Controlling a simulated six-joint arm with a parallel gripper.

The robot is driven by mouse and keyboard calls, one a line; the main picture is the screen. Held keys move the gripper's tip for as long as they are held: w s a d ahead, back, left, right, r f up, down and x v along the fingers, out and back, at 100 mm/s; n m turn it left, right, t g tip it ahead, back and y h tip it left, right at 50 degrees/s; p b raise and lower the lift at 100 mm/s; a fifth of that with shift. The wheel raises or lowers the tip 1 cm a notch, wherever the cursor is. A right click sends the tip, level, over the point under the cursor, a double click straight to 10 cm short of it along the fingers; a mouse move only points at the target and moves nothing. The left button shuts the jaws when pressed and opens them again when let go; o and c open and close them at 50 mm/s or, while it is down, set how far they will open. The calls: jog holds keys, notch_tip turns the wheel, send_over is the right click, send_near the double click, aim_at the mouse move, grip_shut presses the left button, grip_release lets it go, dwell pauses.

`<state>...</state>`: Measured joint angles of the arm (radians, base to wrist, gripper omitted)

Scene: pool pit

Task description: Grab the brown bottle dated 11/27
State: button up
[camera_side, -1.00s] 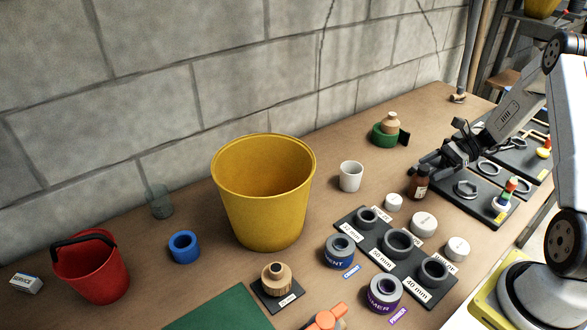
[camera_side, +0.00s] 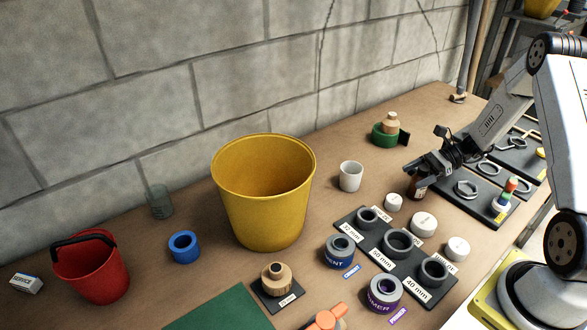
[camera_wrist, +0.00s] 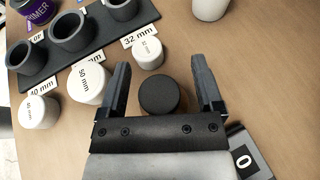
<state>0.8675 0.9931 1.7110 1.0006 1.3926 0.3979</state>
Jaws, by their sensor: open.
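The brown bottle (camera_side: 417,188) stands upright on the table, partly hidden by my gripper in the side view. Its label date is too small to read. In the wrist view its round black cap (camera_wrist: 159,96) shows from above, between my two fingers. My gripper (camera_side: 410,168) is open around the top of the bottle, with a gap between the cap and each finger; its fingers also show in the wrist view (camera_wrist: 165,85).
White caps (camera_side: 423,224) and a black rack (camera_side: 395,243) of grey rings stand close by in front. A white cup (camera_side: 350,176) is to the left, beside a large yellow bucket (camera_side: 262,205). A dark tool board (camera_side: 470,205) lies to the right.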

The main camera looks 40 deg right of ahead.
grip_shut()
jog(key=shift+r, duration=0.15)
jog(key=shift+r, duration=0.75)
jog(key=s+a+r, duration=0.5)
jog(key=s+r, duration=0.6)
jog(key=s, duration=0.2)
jog(key=shift+a, duration=0.2)
jog(key=shift+r, duration=0.1)
